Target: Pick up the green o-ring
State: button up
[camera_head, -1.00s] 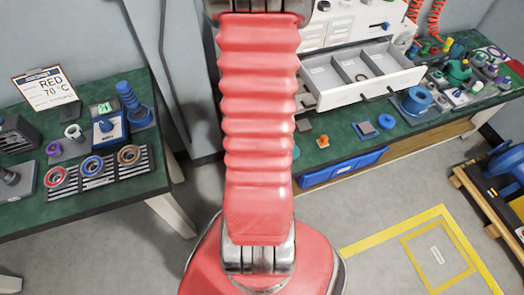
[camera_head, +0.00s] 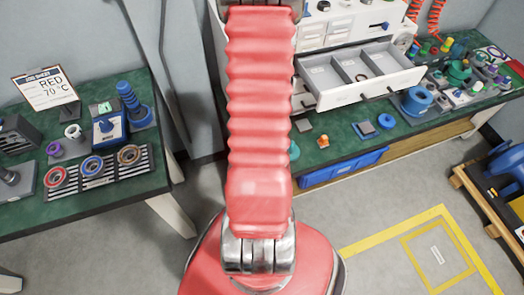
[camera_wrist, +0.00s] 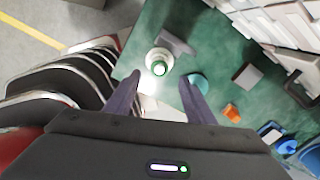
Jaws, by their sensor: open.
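In the wrist view, a round white piece with a green centre (camera_wrist: 160,64) stands on the green bench top, just beyond and between my fingertips. The green may be the o-ring, but the picture is too small and bright to tell. My gripper (camera_wrist: 157,84) is open, with its two dark fingers apart and nothing visibly held. A flat teal disc (camera_wrist: 198,82) lies by the right finger. In the head view, my red arm hides the gripper and the white piece.
A grey square block (camera_wrist: 247,75) and an orange piece (camera_wrist: 231,113) lie to the right on the bench. An open drawer (camera_head: 362,80) juts over the bench. A blue spool (camera_head: 417,101) stands farther right. A second green bench (camera_head: 110,190) with several rings is at left.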

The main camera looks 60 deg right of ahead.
jog(key=shift+f, duration=2.6)
jog(key=shift+f, duration=0.25)
jog(key=shift+c, duration=0.4)
jog(key=c, duration=1.1)
jog(key=shift+r, duration=0.15)
notch_tip(320, 180, up, 10)
jog(key=shift+r, duration=0.15)
notch_tip(320, 180, up, 7)
dwell(1.1)
